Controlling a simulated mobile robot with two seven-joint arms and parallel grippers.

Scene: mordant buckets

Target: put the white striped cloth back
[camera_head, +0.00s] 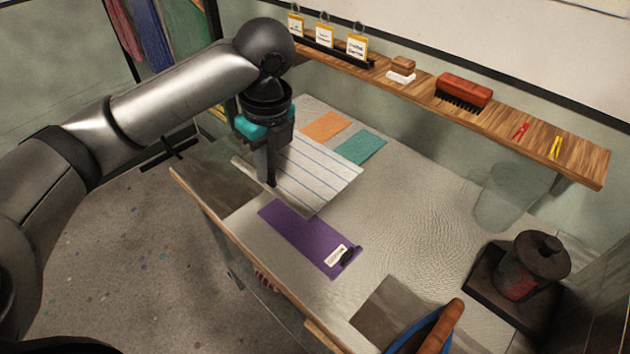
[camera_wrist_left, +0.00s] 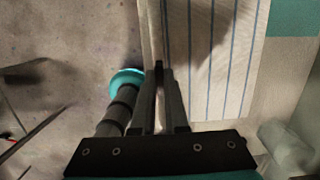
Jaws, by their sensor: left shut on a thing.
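The white cloth with blue stripes (camera_head: 318,180) is flat and spread out over the left part of the table. Its near corner overlaps the edge of the purple cloth (camera_head: 300,236). My left gripper (camera_head: 270,182) points down at the cloth's left edge and is shut on it. In the left wrist view, the fingers (camera_wrist_left: 166,80) close on that edge and the striped cloth (camera_wrist_left: 228,60) spreads to the right. I cannot tell how far it is above the table. My right gripper is not in view.
Orange (camera_head: 326,126) and teal (camera_head: 361,147) cloths lie behind. Grey patches lie at the table's left (camera_head: 222,188) and front (camera_head: 390,311). A clear container (camera_head: 508,195) and dark lidded pot (camera_head: 530,270) stand right. The shelf (camera_head: 490,115) holds a red brush (camera_head: 463,90). The table's middle is free.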

